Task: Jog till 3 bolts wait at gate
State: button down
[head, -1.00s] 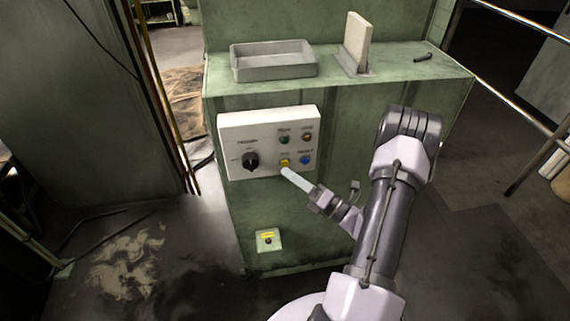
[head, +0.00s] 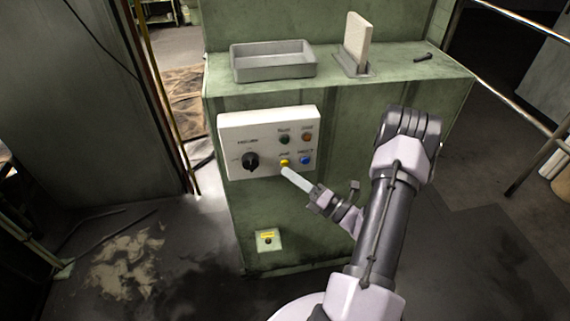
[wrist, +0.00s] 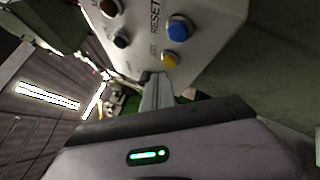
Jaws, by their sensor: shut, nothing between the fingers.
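A white control panel (head: 268,120) is fixed to the front of the green machine. Its yellow button (head: 284,163) sits low on the panel and also shows in the wrist view (wrist: 170,59), with a label beside it that looks like JOG. My gripper (head: 285,170) is shut and empty, its fingertips just below the yellow button. In the wrist view the fingertips (wrist: 154,76) end close to the button; I cannot tell whether they touch it. One dark bolt (head: 423,57) lies on the machine top at the right. I see no bolts waiting at a gate.
The panel also has a black knob (head: 250,161), a blue button (head: 305,160) marked RESET, a green one (head: 284,139) and an orange one (head: 306,138). A grey tray (head: 272,72) and an upright pale plate (head: 357,38) stand on top.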

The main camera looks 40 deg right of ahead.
jog(key=shift+w+d, duration=0.1)
jog(key=shift+w, duration=0.05)
jog(key=shift+w+d, duration=0.15)
jog(key=shift+w, duration=0.05)
jog(key=shift+w+d, duration=0.2)
jog(key=shift+w, duration=0.15)
dwell(1.1)
dwell(1.6)
jog(key=shift+s+a, duration=0.45)
jog(key=shift+s, duration=0.25)
jog(key=s+a, duration=0.1)
jog(key=s, duration=0.1)
jog(key=s+a, duration=0.1)
jog(key=s, duration=0.1)
jog(key=shift+s+a, duration=0.1)
jog(key=shift+a, duration=0.2)
